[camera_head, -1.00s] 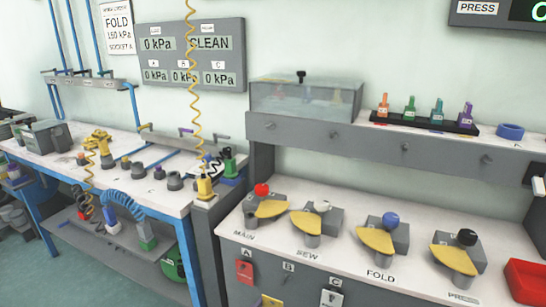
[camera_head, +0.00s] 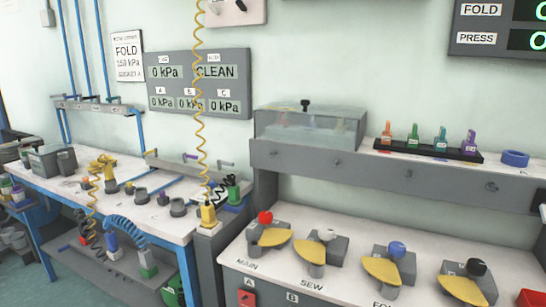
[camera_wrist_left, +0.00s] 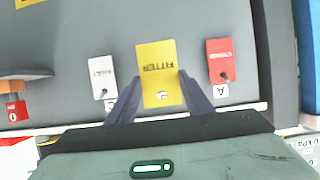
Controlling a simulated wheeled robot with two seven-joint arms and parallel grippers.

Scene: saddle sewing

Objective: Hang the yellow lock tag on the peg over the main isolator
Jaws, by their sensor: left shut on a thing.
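My left gripper (camera_wrist_left: 157,98) shows in the left wrist view, shut on the yellow lock tag (camera_wrist_left: 156,60), which bears upside-down lettering reading FITTER. Neither gripper shows in the head view.
The grey shelf (camera_head: 325,158) has several pegs and carries a clear box (camera_head: 310,128), a tag rack (camera_head: 430,149) and a blue ring (camera_head: 514,158). Other isolators stand along the bench to the right. A yellow coiled hose (camera_head: 200,110) hangs left of the shelf.

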